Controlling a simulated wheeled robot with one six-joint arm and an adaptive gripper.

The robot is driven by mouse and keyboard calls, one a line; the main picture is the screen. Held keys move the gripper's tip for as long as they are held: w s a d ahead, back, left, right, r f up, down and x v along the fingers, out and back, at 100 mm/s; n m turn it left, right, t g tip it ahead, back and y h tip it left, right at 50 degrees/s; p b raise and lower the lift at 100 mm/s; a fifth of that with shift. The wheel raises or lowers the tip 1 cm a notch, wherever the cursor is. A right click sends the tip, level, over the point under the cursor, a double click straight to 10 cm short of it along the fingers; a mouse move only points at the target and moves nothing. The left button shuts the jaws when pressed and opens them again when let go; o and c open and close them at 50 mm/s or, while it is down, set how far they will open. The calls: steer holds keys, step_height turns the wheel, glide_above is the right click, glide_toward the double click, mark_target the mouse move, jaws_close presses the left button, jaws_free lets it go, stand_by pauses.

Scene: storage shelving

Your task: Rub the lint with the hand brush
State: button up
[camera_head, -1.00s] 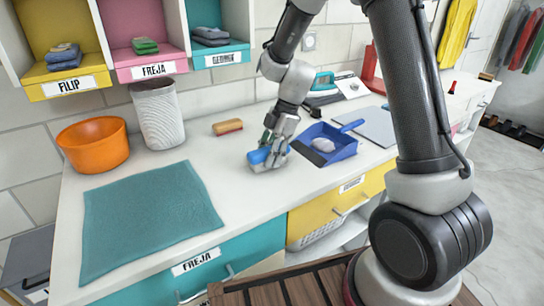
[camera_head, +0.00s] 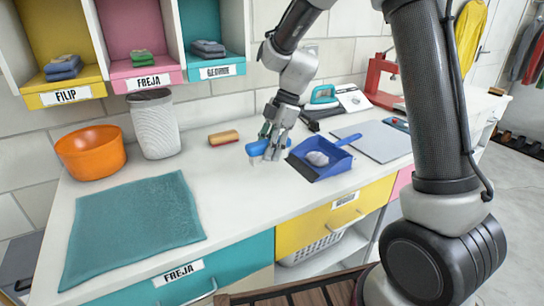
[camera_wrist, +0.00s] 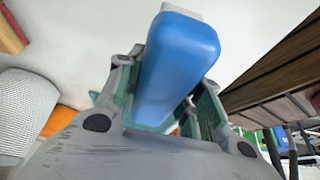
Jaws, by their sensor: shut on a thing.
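My gripper (camera_head: 270,148) is shut on the hand brush (camera_head: 263,147), a blue block with a white underside. In the wrist view the brush (camera_wrist: 178,65) fills the gap between my fingers, its white end pointing away. The brush is just left of the blue dustpan (camera_head: 335,162), apart from it; I cannot tell whether it touches the counter. A pale grey fluffy lump, likely the lint (camera_head: 317,158), lies in the dustpan. My fingers partly hide the brush.
A teal cloth (camera_head: 130,225) lies at the front left of the white counter. An orange bowl (camera_head: 91,152), a white bin (camera_head: 155,125) and a red-and-tan block (camera_head: 223,138) stand behind. A grey board (camera_head: 382,140) lies right of the dustpan.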

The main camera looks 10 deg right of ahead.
steer(key=shift+r, duration=1.1)
